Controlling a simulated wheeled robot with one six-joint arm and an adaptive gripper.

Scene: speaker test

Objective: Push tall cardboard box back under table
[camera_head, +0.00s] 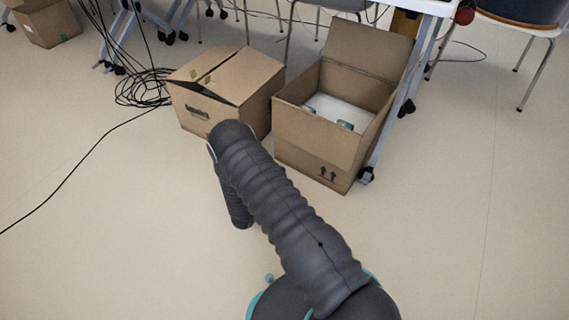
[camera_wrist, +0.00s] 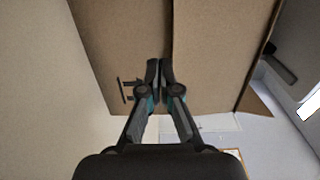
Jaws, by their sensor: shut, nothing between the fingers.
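The tall cardboard box (camera_head: 317,155) stands on the floor right of centre in the head view. Its top is open, one flap stands up at the back, and two dark arrows mark its front. Pale contents with small green parts show inside. In the wrist view a brown cardboard box (camera_wrist: 215,45) with a similar arrow mark fills the upper middle, with a corner edge running down it. My gripper (camera_wrist: 160,68) is shut and empty, its fingertips in front of that edge. I cannot tell whether they touch the cardboard. The head view does not show my fingertips.
A closed, dented cardboard box (camera_head: 225,85) stands left of the tall box. Table legs (camera_head: 410,75) with castors stand beside and behind it. Black cables (camera_head: 140,88) lie coiled at the left. A chair (camera_head: 530,30) is at the upper right. The floor in front is clear.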

